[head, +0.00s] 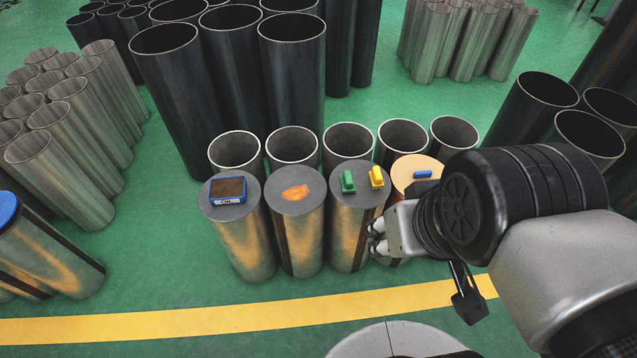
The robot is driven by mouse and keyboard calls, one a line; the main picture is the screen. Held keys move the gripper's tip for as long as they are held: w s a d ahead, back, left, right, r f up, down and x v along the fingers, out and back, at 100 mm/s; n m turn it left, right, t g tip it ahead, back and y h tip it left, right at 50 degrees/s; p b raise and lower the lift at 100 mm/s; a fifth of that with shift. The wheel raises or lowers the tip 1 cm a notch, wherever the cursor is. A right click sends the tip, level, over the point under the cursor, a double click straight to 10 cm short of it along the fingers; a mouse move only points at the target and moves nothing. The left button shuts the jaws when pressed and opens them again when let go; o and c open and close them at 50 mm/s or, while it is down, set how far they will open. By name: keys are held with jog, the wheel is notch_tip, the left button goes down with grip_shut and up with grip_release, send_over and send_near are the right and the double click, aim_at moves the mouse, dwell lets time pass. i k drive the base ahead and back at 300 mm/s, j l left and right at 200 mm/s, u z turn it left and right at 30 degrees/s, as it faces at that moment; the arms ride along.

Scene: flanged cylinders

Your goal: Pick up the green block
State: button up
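The green block (348,182) lies on top of a grey-topped cylinder (347,204), left of a yellow block (376,177) on the same top. The two blocks are close together with a narrow gap. My gripper (375,238) comes in from the right, in front of that cylinder and below its top in the picture, apart from the green block. Its fingers point left and look empty. They are small and seen from the side, so their opening is unclear.
A blue block (423,174) lies on an orange-topped cylinder (408,185) to the right. A blue-rimmed tray (228,190) and an orange patch (296,193) are on cylinder tops to the left. Open grey pipes (293,146) stand close behind. Green floor (150,280) is clear at front left.

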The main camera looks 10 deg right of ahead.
aim_at(348, 186)
jog(key=i+j, duration=0.25)
jog(key=i, duration=0.2)
jog(key=i+j, duration=0.2)
jog(key=i, duration=0.3)
jog(key=z, duration=0.05)
